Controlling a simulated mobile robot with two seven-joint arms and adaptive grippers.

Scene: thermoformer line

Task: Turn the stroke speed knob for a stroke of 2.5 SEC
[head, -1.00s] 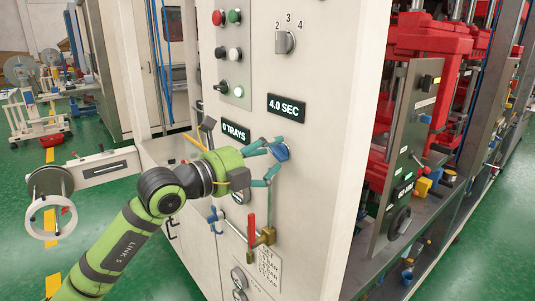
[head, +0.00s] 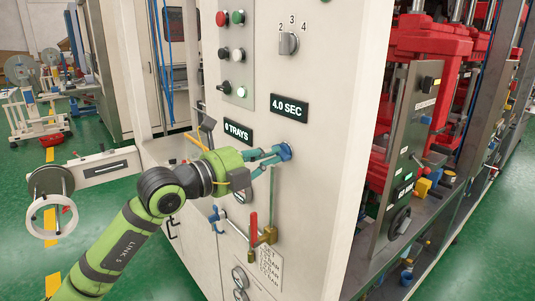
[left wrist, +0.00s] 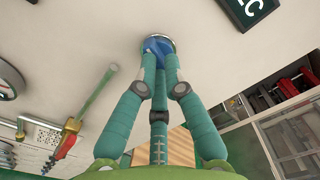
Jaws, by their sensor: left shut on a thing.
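The stroke speed knob is a blue knob (head: 285,152) on the cream cabinet face, below a dark display (head: 289,106) that reads 4.0 SEC. My left gripper (head: 278,155) is shut on the knob, with its green fingers on the knob's sides. In the left wrist view the blue knob (left wrist: 157,46) sits between the fingertips (left wrist: 158,58), which hide part of it. Its pointer cannot be made out. My right gripper is not in view.
Left of the display is another reading 6 TRAYS (head: 238,132). Above is a grey selector (head: 289,43) marked 2, 3, 4. Below the knob are a red-handled valve (head: 254,226) and gauges (head: 240,278). Red machinery (head: 430,70) stands at the right.

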